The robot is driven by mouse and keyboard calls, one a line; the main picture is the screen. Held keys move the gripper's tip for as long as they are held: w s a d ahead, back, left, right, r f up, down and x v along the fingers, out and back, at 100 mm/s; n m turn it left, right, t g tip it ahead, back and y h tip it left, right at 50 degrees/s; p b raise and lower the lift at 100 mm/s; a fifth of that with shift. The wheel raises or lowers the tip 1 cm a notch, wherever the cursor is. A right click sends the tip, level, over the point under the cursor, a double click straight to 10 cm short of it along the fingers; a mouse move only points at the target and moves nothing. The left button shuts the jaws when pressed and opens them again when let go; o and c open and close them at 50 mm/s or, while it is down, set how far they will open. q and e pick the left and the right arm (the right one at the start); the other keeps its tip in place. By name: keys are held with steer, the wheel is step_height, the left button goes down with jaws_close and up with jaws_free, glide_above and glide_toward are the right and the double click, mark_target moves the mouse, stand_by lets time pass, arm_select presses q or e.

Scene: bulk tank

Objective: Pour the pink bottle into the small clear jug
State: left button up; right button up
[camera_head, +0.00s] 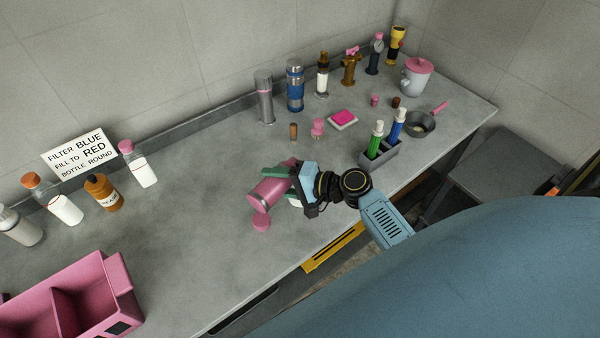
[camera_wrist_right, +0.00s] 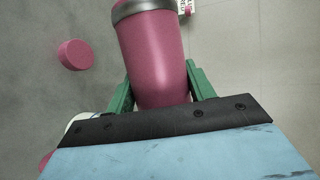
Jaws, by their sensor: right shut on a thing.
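My right gripper (camera_head: 284,184) is shut on the pink bottle (camera_head: 268,193), its green fingers on either side of the body. The bottle is tilted, its grey-rimmed end toward the lower left. In the right wrist view, the bottle (camera_wrist_right: 156,55) lies between the fingers (camera_wrist_right: 160,88), its grey rim at the top. A round pink cap (camera_head: 261,222) lies on the counter just below the rimmed end; it also shows in the wrist view (camera_wrist_right: 75,54). I cannot make out the small clear jug; a pale thing (camera_wrist_right: 82,122) is mostly hidden behind my gripper. My left gripper is not in view.
A pink bin (camera_head: 122,275) stands at the front left; several bottles line the back left by a sign (camera_head: 78,152). A caddy (camera_head: 380,158) with green and blue bottles stands right of my gripper. The counter's left middle is clear.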

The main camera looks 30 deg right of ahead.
steer(key=shift+d+m+b, duration=0.1)
steer(key=shift+m+b, duration=0.2)
steer(key=shift+w+d+r+m+y, duration=0.1)
steer(key=shift+d+r+m+y, duration=0.1)
steer(key=shift+r+m+y, duration=0.3)
steer(key=shift+w+d+r+m+y, duration=0.15)
steer(key=shift+r+m+y, duration=0.25)
steer(key=shift+m, duration=0.2)
stand_by(1.6)
